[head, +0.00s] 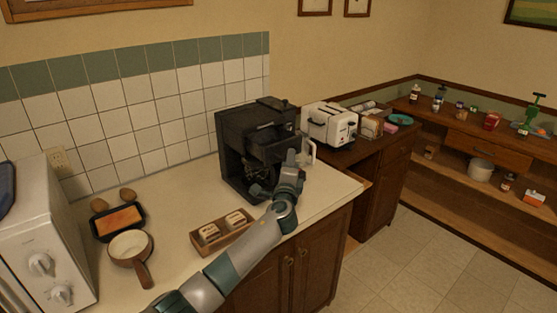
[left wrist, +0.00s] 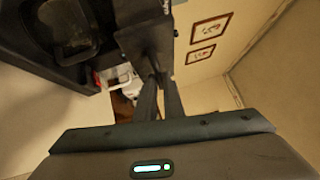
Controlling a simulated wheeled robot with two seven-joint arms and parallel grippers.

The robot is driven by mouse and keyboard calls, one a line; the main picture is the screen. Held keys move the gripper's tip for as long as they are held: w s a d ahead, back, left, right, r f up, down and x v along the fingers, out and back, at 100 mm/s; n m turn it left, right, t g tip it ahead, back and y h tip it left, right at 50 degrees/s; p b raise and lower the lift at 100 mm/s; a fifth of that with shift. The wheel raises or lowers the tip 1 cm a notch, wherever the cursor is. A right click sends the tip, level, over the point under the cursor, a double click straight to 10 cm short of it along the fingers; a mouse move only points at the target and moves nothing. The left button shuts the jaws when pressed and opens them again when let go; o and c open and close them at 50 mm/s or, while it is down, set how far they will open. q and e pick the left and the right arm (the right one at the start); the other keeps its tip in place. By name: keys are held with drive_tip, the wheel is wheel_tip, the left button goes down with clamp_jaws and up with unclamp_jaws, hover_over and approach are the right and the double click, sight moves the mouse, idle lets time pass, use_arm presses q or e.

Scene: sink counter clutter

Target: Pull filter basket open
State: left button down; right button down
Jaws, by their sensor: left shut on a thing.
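The black coffee machine (head: 232,146) stands on the counter against the tiled wall. In the left wrist view the basket shows as a dark block (left wrist: 143,38) at the fingertips. My left gripper (head: 291,157) is at the front right of the machine. In the left wrist view its two fingers (left wrist: 158,85) are close together on the dark part. How far the basket is out is hard to tell. My right gripper is not in view.
A white toaster (head: 329,126) stands to the right of the machine.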

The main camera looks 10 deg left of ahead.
use_arm(q)
drive_tip(key=shift+s+d, duration=0.7)
drive_tip(key=shift+d, duration=0.1)
drive_tip(key=c, duration=1.9)
unclamp_jaws()
drive_tip(key=shift+o, duration=0.2)
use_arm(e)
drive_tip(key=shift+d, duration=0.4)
use_arm(q)
drive_tip(key=shift+s+f, duration=0.1)
